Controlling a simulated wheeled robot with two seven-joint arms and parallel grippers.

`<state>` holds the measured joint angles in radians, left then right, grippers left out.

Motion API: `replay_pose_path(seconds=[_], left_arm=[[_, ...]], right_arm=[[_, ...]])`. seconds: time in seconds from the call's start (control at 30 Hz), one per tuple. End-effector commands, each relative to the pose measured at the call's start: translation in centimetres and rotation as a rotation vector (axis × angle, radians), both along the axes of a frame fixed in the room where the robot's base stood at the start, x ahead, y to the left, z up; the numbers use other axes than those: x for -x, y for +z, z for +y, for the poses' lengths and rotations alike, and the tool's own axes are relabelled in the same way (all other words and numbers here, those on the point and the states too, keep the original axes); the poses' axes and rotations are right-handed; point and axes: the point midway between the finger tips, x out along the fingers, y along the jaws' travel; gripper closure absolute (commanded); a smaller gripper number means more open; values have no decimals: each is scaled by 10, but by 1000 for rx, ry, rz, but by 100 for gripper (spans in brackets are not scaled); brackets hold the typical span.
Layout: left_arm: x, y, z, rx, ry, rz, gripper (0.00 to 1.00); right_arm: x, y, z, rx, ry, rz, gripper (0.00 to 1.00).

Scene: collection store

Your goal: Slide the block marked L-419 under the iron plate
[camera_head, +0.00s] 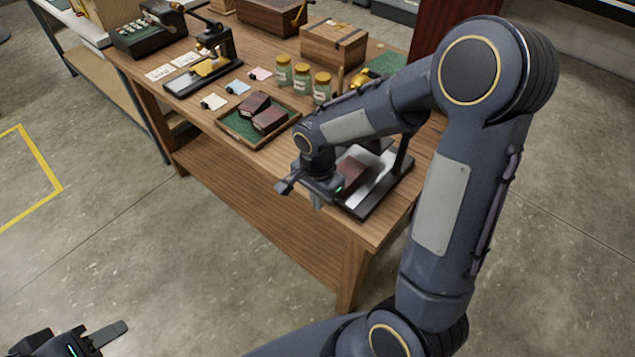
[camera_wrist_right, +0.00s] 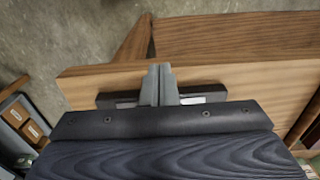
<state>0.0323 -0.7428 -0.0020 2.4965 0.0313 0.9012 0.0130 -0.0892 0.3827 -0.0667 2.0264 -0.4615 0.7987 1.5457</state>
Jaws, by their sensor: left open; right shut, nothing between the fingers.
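A dark red-brown block (camera_head: 351,174) lies on the pale bed of a black press (camera_head: 372,205) at the table's near right corner. Its mark cannot be read. A grey plate part shows just behind the block, mostly hidden by my right arm; I cannot tell whether it is the iron plate. My right gripper (camera_head: 317,199) is shut and empty at the press's left front, beside the block; contact cannot be told. In the right wrist view its closed fingers (camera_wrist_right: 160,84) are over the press base (camera_wrist_right: 118,99). My left gripper (camera_head: 106,336) is open and empty, low at the left, away from the table.
A green-lined tray (camera_head: 228,131) holds two dark blocks (camera_head: 262,112). A second press (camera_head: 205,75) stands further left.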

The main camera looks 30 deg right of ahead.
Motion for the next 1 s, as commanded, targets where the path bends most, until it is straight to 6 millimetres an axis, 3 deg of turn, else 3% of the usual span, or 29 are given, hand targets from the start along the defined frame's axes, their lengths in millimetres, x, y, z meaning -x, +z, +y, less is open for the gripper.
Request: replay_pose_path(seconds=[0.1, 0.3, 0.77, 1.0], left_arm=[[0, 10, 0, 0, 0, 0, 57], [0, 15, 0, 0, 0, 0, 57], [0, 14, 0, 0, 0, 0, 57], [0, 9, 0, 0, 0, 0, 57]], right_arm=[[-7, 1, -18, 0, -5, 0, 100], [-14, 0, -35, 0, -1, 0, 100], [-17, -1, -41, 1, -1, -1, 100], [-37, -2, -89, 1, -6, -2, 100]])
